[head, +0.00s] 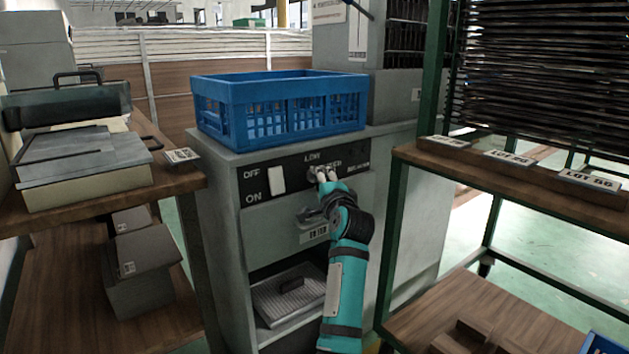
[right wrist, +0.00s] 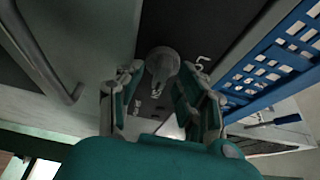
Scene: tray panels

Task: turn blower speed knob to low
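The blower speed knob (right wrist: 161,62) is a grey round knob with a raised grip on a dark panel in the right wrist view. My right gripper (right wrist: 160,72) is open, with one finger on each side of the knob and gaps visible beside it. In the head view my right gripper (head: 326,176) is at the dark control panel (head: 263,190), just below the LOW label (head: 312,157). It largely covers the knob there, so the knob's setting cannot be read. My left gripper is not in view.
A blue crate (head: 282,84) stands on the cabinet above the panel. A drawer handle (head: 312,215) is below my gripper. A green-framed rack (head: 399,215) is close on the right, a wooden bench (head: 170,187) on the left.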

